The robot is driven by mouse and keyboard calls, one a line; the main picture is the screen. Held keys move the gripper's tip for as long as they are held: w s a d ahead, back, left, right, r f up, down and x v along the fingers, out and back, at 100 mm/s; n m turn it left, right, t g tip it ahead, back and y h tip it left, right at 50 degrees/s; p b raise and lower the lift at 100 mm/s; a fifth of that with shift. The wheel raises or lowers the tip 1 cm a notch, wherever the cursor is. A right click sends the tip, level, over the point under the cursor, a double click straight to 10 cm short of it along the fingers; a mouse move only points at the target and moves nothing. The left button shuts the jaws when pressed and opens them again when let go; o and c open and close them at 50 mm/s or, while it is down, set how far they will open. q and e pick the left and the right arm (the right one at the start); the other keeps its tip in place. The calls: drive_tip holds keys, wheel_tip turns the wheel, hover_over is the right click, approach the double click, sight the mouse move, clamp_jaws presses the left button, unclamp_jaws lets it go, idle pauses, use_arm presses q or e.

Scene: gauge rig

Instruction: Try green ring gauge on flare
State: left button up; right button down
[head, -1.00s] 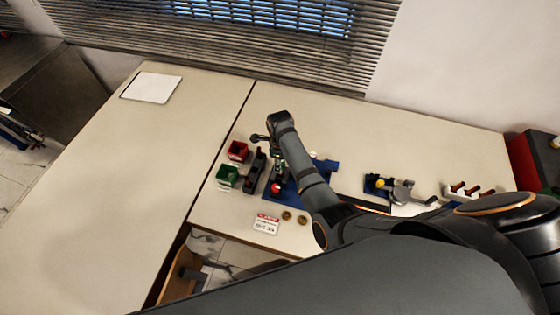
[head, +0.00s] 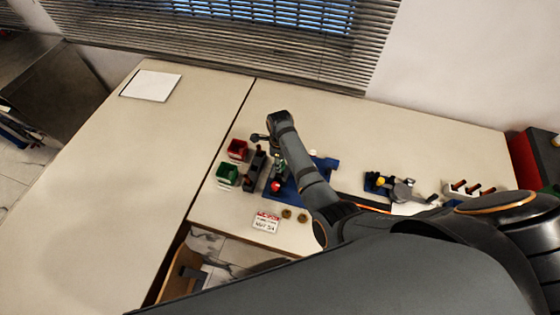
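My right arm reaches in from the right over the bench, its wrist above a blue fixture plate (head: 287,193). The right gripper (head: 279,166) points down beside the arm link. It is small and partly hidden, so its fingers cannot be made out. A small green patch (head: 282,161) shows at the gripper; I cannot tell whether it is the green ring gauge or whether it is held. A red ball-like part (head: 276,186) stands at the plate's left side. The flare cannot be singled out. My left gripper is not in view.
A red bin (head: 237,150) and a green bin (head: 227,174) stand left of a dark upright holder (head: 254,168). A label card (head: 266,223) and two brass-coloured pieces (head: 295,215) lie in front. Tools stand at the right. The left bench is mostly clear.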

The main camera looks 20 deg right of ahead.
drive_tip(key=shift+f+b, duration=0.45)
drive_tip(key=shift+f, duration=0.3)
drive_tip(key=shift+r, duration=0.15)
idle(1.4)
drive_tip(key=shift+r+p, duration=1.1)
drive_tip(key=shift+p, duration=0.25)
drive_tip(key=shift+r+p, duration=0.5)
drive_tip(key=shift+r, duration=1.3)
